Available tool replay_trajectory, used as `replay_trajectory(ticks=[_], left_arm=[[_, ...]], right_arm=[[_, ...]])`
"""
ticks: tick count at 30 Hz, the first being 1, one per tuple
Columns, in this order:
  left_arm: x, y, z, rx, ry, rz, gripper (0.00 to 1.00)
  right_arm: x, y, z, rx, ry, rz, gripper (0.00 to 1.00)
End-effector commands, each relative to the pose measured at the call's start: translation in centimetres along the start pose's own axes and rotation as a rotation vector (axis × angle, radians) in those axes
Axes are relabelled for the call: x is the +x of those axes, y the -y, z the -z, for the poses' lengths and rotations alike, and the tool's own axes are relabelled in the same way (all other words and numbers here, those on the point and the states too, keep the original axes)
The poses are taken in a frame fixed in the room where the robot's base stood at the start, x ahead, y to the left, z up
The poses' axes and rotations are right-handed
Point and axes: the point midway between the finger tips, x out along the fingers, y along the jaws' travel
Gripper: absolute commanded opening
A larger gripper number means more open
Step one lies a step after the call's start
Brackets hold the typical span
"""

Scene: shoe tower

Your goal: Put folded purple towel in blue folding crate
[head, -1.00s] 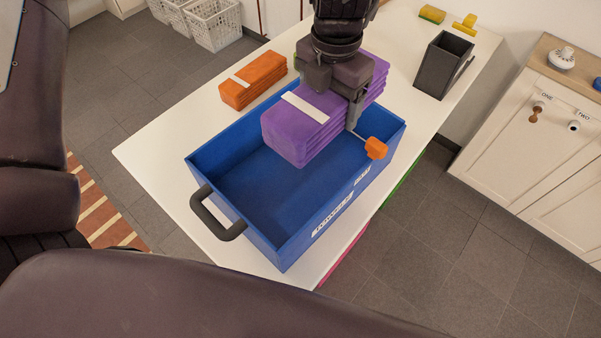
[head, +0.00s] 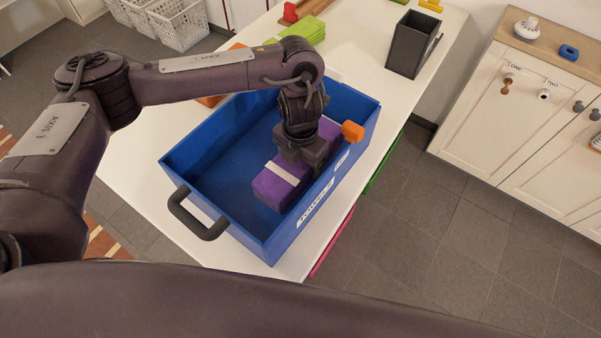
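The folded purple towel (head: 274,190) has a white band and sits inside the blue folding crate (head: 215,151), close to its right-hand wall. I cannot tell if it rests on the crate floor. My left gripper (head: 305,165) reaches down from above and is shut on the towel. The gripper covers the towel's middle, and the crate wall hides its lower right side. The crate stands on a white table with a dark handle (head: 198,218) at its near end. My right gripper is not in view.
An orange folded towel (head: 209,101) is partly hidden behind my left arm. A green folded stack (head: 302,31) and a dark open box (head: 413,43) stand farther back on the table (head: 148,160). The crate's left half is empty.

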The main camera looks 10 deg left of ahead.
Motion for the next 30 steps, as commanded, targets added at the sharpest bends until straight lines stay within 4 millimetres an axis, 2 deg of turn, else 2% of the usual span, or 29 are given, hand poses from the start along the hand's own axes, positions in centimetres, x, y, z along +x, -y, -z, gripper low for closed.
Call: replay_trajectory(ticks=[1, 5, 12, 25, 26, 30], left_arm=[[0.8, 0.1, -0.1, 0.0, 0.001, 0.003, 0.48], [1.6, 0.0, -0.1, 0.0, 0.002, 0.001, 0.48], [4.9, 0.1, 0.0, -0.001, 0.0, 0.003, 0.48], [5.5, 0.0, -0.1, 0.001, 0.003, 0.0, 0.48], [5.5, 0.0, -0.1, 0.001, 0.002, 0.0, 0.78], [5.4, 0.0, -0.1, 0.001, 0.002, 0.0, 0.97]], right_arm=[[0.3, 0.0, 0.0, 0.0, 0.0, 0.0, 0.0], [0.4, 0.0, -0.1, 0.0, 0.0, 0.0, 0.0], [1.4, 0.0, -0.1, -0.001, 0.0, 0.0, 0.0], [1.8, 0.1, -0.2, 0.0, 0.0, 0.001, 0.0], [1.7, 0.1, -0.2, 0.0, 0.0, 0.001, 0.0], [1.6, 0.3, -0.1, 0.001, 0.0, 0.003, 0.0]])
